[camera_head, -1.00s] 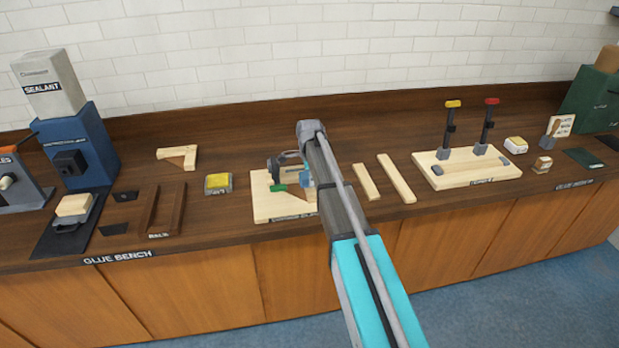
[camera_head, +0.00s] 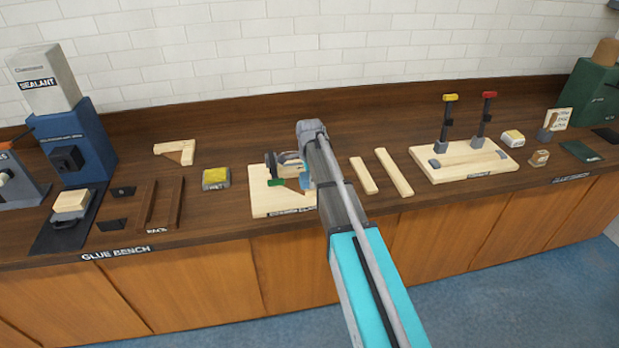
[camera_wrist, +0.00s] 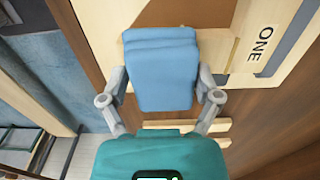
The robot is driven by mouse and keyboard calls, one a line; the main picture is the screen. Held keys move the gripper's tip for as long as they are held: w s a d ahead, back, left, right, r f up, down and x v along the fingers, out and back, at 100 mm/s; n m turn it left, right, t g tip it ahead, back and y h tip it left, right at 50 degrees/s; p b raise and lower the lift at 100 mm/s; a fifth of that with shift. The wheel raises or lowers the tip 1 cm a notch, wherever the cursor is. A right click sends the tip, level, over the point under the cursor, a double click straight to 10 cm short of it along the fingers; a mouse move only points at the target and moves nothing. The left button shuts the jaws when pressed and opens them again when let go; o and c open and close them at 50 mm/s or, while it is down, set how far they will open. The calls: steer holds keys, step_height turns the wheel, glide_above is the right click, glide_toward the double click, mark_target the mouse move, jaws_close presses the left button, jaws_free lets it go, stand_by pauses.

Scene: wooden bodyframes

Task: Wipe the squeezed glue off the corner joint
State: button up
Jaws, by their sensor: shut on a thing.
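My gripper (camera_wrist: 161,95) is shut on a blue folded cloth (camera_wrist: 160,68), with one finger at each side of it. In the head view the cloth (camera_head: 305,181) shows as a small blue patch beside my arm, over the right part of a pale board (camera_head: 262,206). A small wooden corner piece with dark and green parts (camera_head: 276,183) sits on that board, partly hidden by my arm. In the wrist view the cloth lies over pale wood (camera_wrist: 100,25) near a label reading ONE (camera_wrist: 261,45). I cannot make out any glue, nor whether the cloth touches the joint.
Two pale strips (camera_head: 393,172) lie right of my arm. Further right stands a board with two upright clamps (camera_head: 465,163). A yellow-topped block (camera_head: 216,178), a wooden corner piece (camera_head: 176,151) and a brown rack (camera_head: 163,203) lie to the left. A blue sealant machine (camera_head: 75,150) stands far left.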

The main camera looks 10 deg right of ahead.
steer(key=shift+f, duration=0.2)
stand_by(0.4)
steer(key=shift+w+r, duration=0.15)
steer(key=shift+w, duration=1.9)
steer(key=shift+r, duration=0.1)
step_height(320, 180, up, 6)
steer(key=p, duration=0.6)
step_height(320, 180, up, 3)
steer(key=p, duration=0.3)
steer(key=shift+s+f, duration=0.2)
steer(key=shift+f, duration=0.05)
